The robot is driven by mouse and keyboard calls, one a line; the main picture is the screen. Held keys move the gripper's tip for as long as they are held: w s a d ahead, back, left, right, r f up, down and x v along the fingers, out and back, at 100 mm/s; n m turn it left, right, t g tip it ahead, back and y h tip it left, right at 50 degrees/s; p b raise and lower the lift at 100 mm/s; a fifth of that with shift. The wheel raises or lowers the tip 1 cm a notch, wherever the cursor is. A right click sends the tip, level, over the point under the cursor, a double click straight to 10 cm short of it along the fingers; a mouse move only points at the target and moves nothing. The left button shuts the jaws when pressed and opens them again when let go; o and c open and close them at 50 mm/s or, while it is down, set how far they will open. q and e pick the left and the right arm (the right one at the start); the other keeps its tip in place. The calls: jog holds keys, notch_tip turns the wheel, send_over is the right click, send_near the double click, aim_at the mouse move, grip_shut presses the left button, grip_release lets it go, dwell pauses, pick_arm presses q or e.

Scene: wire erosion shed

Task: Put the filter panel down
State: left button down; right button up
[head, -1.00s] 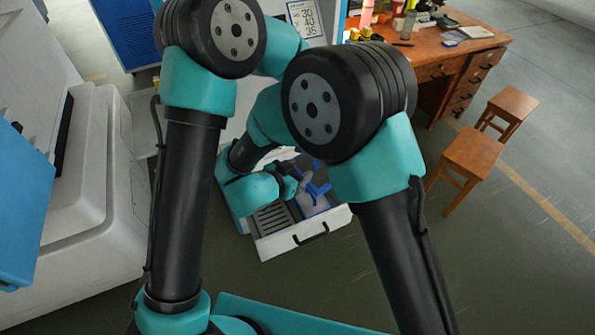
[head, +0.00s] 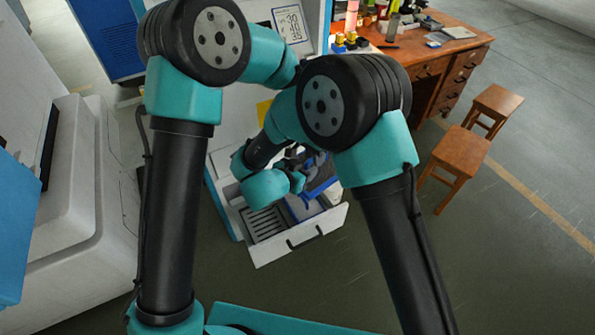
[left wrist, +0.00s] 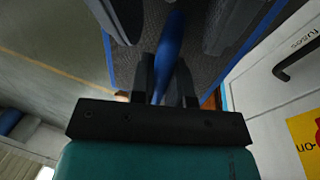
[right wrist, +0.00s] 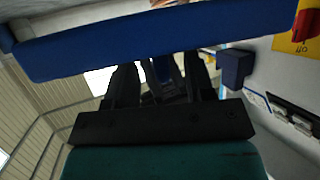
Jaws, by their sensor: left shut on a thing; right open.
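The filter panel (head: 322,172), dark with blue edging, shows above the right part of an open drawer in the head view. In the left wrist view the panel (left wrist: 205,70) shows as dark mesh with blue edges, and its blue bar runs between the fingers of my left gripper (left wrist: 165,85), which is shut on it. In the head view my left gripper is largely hidden behind my right arm. My right gripper (right wrist: 158,75) is open beneath a wide blue bar (right wrist: 160,42); a small blue part shows between its fingers, and I cannot tell whether they touch.
The white drawer (head: 303,243) is pulled out, with a slotted grille at left. A yellow sign with a red switch (right wrist: 300,27) is on the cabinet. A wooden desk (head: 445,60) and two stools (head: 462,155) stand at right. The floor right of the drawer is clear.

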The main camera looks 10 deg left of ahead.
jog(key=shift+w, duration=0.1)
jog(key=shift+c, duration=0.2)
grip_shut()
pick_arm(q)
jog(key=c, duration=1)
grip_release()
jog(key=shift+r, duration=0.15)
jog(key=r, duration=0.3)
jog(key=w+a+r, duration=0.1)
jog(key=r, duration=0.7)
jog(key=shift+w+a+r, duration=0.25)
jog(key=shift+a, duration=0.15)
jog(key=shift+f, duration=0.1)
pick_arm(e)
jog(key=shift+d, duration=0.1)
